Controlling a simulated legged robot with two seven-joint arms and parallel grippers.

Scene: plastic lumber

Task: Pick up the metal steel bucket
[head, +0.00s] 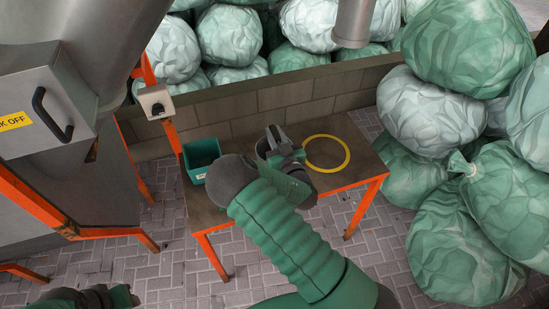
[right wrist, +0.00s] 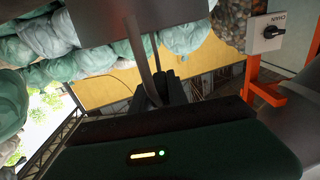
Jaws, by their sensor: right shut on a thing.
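The metal steel bucket (head: 264,146) shows as a small grey piece over the back middle of the table, largely hidden by my right arm and gripper. My right gripper (head: 292,159) is at the bucket's right side and shut on it. In the right wrist view a grey metal surface (right wrist: 95,24) fills the upper middle, and a thin grey strip runs down from it between the dark fingers (right wrist: 168,90). I cannot tell whether the bucket touches the table. Part of my left arm (head: 90,298) shows at the bottom left edge; its fingers are not clear.
The brown table (head: 340,187) with orange legs carries a green bin (head: 201,157) at left and a yellow ring (head: 327,153) at right. A low block wall (head: 290,98) stands behind. Green and white bales (head: 460,240) crowd the right. A grey machine (head: 45,105) stands at left.

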